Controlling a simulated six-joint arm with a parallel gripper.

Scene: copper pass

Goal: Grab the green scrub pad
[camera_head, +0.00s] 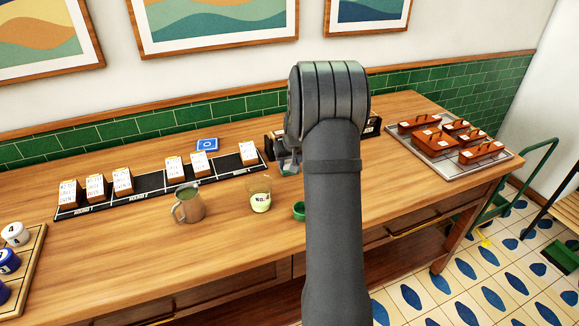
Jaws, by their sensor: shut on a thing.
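My gripper (288,164) is low over the back of the wooden counter, just left of my arm. Only part of it shows. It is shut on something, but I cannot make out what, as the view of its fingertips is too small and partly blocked. I cannot pick out a green scrub pad for certain. A small green round dish (299,210) stands on the counter in front of the gripper, partly behind my arm.
A dark holder (372,126) lies behind my arm. A tray (452,160) of reddish boxes is right; a wooden board (28,262) left.

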